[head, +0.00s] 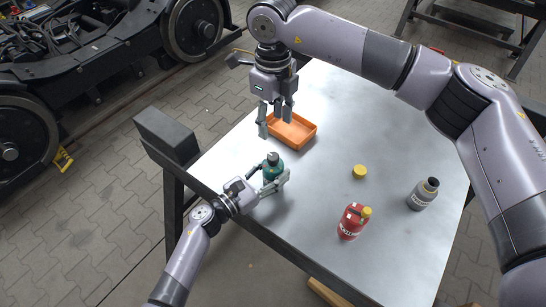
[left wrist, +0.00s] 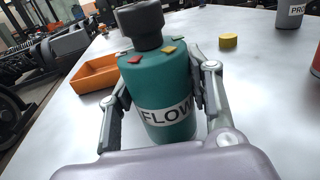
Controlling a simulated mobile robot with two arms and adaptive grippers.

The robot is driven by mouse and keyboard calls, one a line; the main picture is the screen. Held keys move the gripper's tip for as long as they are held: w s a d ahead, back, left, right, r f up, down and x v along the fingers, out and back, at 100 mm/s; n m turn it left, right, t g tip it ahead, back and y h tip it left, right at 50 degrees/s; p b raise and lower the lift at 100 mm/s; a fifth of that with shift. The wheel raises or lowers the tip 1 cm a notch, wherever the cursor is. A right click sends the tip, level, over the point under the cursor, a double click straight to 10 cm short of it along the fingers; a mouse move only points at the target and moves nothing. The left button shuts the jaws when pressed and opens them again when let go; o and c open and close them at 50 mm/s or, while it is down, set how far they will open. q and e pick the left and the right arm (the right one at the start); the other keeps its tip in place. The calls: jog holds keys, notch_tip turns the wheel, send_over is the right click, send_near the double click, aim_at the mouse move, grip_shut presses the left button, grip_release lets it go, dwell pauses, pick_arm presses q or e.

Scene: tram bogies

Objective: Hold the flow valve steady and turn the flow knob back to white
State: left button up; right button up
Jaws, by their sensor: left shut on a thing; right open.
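The flow valve (head: 271,171) is a teal cylinder standing upright near the table's left edge. In the left wrist view its body (left wrist: 162,90) has a white FLOW label and red and yellow marks around the shoulder. The dark flow knob (left wrist: 141,25) sits on top; it also shows in the head view (head: 273,157). I cannot tell which mark the knob points to. My left gripper (head: 268,181) is shut on the valve body, one finger on each side. My right gripper (head: 276,122) is open and empty, pointing down near the orange tray, beyond the valve and apart from the knob.
An orange tray (head: 304,124) lies behind the valve. A yellow disc (head: 359,172), a red labelled bottle (head: 350,226) and a grey dark-capped bottle (head: 420,198) stand to the right on the metal table (head: 310,185). The table around the valve is mostly clear. Bogies stand beyond.

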pick_arm(q)
jog(key=o, duration=1.3)
jog(key=v, duration=1.2)
jog(key=shift+a, duration=0.1)
